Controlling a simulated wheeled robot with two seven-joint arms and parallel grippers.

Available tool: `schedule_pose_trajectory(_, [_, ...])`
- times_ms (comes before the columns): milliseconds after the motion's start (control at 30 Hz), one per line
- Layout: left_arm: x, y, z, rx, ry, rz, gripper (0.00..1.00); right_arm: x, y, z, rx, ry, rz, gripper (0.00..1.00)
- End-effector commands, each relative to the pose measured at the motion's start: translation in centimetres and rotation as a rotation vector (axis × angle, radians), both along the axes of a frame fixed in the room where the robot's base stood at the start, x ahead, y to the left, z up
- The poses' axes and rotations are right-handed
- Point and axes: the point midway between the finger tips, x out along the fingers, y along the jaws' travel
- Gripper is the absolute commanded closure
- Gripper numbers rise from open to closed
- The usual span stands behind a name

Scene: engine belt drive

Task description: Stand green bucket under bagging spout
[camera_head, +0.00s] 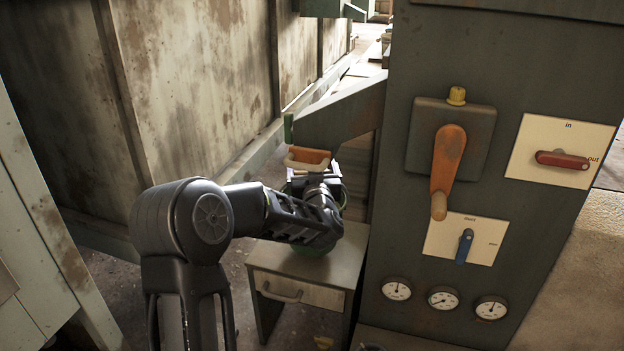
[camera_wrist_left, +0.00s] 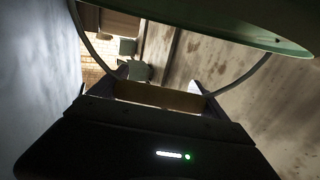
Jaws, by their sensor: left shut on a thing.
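The green bucket shows in the head view only as slivers of rim (camera_head: 344,194) and base (camera_head: 312,251) around my left gripper and wrist, over the small table (camera_head: 342,262). I cannot tell whether its base touches the tabletop. In the left wrist view, the bucket's pale green side (camera_wrist_left: 225,22) crosses the top, with its wire handle curving down both sides. My left gripper (camera_wrist_left: 158,97) is shut on the handle's tan grip. A grey sloping chute (camera_head: 338,114), probably the bagging spout, leaves the machine just above the gripper. My right gripper is in neither view.
The grey machine panel (camera_head: 398,196) with levers and several gauges stands close to the right of the table. An orange piece (camera_head: 308,158) shows below the chute. A stained wall (camera_head: 200,90) runs behind on the left. The floor left of the table is open.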

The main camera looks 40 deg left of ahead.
Motion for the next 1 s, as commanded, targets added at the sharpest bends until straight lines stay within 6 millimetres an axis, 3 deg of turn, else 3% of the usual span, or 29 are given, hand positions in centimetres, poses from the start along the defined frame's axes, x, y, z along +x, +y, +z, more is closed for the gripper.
schedule_pose_trajectory(233, [0.0, 0.0, -3.0, -0.001, 0.001, 0.0, 0.86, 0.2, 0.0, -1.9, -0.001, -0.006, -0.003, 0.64])
schedule_pose_trajectory(767, [0.0, -0.1, -3.7, 0.0, 0.0, -0.002, 0.86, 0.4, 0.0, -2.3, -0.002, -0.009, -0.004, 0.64])
schedule_pose_trajectory(800, [0.0, -0.1, -3.7, -0.002, 0.002, -0.001, 0.11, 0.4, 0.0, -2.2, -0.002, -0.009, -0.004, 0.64])
schedule_pose_trajectory(933, [0.0, -0.1, -3.7, -0.002, 0.002, -0.001, 0.0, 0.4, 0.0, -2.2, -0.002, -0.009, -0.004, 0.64])
schedule_pose_trajectory(1000, [0.0, -0.1, -3.7, -0.002, 0.002, -0.002, 0.0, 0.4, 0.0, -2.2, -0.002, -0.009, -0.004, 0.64])
